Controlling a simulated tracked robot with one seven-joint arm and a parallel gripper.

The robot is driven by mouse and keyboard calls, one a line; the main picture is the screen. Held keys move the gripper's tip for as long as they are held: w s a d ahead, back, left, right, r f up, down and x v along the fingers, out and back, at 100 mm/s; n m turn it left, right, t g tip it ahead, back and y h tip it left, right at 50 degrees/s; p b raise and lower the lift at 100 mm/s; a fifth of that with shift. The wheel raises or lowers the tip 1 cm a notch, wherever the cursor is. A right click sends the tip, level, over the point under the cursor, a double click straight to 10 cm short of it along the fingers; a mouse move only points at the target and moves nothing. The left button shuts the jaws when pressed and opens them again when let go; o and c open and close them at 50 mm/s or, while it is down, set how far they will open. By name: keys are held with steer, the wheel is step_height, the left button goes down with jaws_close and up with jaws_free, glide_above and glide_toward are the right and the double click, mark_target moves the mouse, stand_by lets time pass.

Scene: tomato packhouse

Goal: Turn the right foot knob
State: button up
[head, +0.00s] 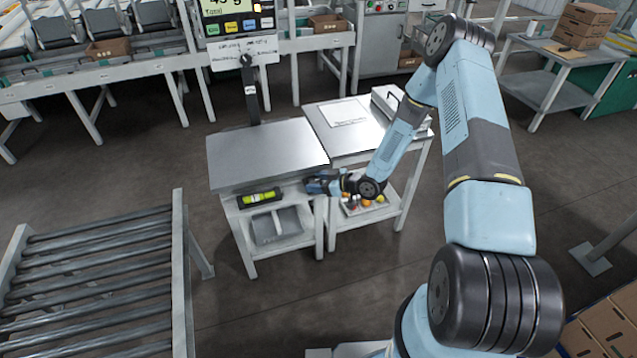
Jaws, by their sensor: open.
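A bench scale stands left of centre, with a flat steel weighing platform (266,155) and a display (236,22) on a post behind it. My gripper (309,184) is just under the front right corner of the platform, reaching in from the right. It is open. The right foot knob cannot be made out; my gripper covers that corner. A black spirit level with a yellow-green vial (260,197) lies in front of the platform on the stand's top edge.
A roller conveyor (95,280) stands at left. Open floor lies in front.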

steer(key=shift+c, duration=0.2)
steer(key=c, duration=0.6)
steer(key=shift+d, duration=0.25)
steer(key=shift+c, duration=0.6)
steer(key=shift+a, duration=0.2)
steer(key=shift+m+t, duration=0.3)
